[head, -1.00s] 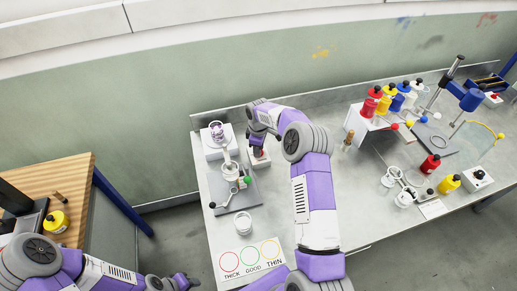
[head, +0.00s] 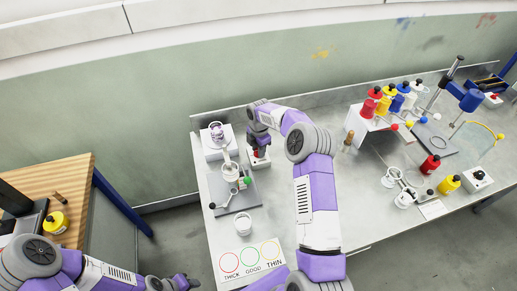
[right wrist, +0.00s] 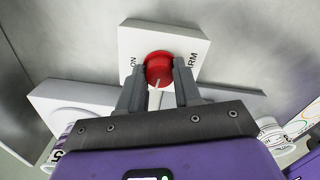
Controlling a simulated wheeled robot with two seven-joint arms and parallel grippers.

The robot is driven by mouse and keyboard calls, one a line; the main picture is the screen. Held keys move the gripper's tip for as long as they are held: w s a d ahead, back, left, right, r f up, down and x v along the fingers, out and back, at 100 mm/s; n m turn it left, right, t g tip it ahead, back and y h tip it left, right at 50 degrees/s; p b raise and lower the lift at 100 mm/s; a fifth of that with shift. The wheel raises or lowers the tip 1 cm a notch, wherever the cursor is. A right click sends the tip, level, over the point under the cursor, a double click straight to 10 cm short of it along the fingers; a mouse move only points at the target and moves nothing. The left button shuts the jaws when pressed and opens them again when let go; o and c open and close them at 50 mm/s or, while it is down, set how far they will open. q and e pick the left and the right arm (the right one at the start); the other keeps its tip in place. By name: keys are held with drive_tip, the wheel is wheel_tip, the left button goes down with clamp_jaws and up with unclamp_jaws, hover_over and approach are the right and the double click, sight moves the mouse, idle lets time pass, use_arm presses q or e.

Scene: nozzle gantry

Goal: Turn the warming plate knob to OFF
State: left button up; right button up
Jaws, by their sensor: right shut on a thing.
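The red warming plate knob (right wrist: 159,68) sits on a white control box (right wrist: 135,35) with dark lettering; "ON" reads at its left and "ARM" at its right, partly covered by a finger. A pale pointer line on the knob points down toward my gripper in the right wrist view. My right gripper (right wrist: 158,82) is shut on the knob, one finger on each side. In the head view the right gripper (head: 258,147) is over the box (head: 259,162). My left gripper (head: 182,282) is at the bottom edge, too small to tell its jaws.
A white unit (head: 212,150) with a purple-and-white item stands left of the box. A grey stand (head: 232,190) with a cup and a white jar (head: 243,222) are in front. Paint bottles (head: 385,100) stand further right on the bench, and a wooden table (head: 65,180) is at left.

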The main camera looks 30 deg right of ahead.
drive_tip(key=shift+n, duration=0.6)
drive_tip(key=o, duration=1)
drive_tip(key=shift+o, duration=0.2)
drive_tip(key=shift+r, duration=0.1)
wheel_tip(320, 180, up, 8)
drive_tip(key=shift+f, duration=0.25)
